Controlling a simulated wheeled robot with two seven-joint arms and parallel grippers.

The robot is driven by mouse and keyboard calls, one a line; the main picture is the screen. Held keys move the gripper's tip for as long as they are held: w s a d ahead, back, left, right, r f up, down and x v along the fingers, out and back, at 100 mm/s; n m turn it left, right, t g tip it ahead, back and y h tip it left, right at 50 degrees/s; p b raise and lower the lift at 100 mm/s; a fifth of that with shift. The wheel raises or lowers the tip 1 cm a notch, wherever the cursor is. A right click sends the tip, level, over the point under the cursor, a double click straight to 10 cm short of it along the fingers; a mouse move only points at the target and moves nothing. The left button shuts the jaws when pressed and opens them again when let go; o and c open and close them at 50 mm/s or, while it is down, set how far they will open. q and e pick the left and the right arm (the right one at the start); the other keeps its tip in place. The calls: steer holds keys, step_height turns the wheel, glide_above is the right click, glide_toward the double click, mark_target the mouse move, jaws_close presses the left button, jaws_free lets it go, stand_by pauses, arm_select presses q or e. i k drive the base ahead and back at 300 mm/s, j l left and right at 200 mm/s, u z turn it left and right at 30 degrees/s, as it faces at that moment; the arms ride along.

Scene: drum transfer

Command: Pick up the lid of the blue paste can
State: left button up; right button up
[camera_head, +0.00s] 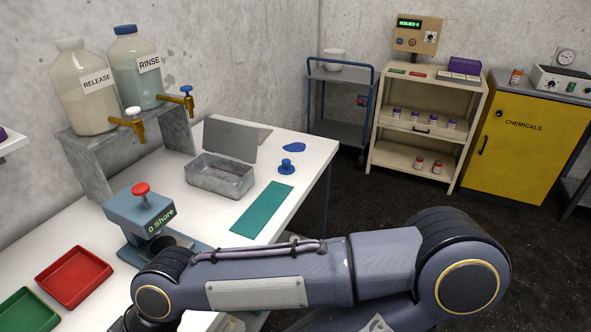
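No gripper fingers show, and the other arm is not in view.
A grey open metal box (222,178) and a teal mat (262,211) are left of and in front of the knobbed piece. A hardness tester (139,211), red tray (74,277) and green tray (27,312) stand at the left.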

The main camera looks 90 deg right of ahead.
mark_target(286, 169)
steer(key=z, duration=2.85)
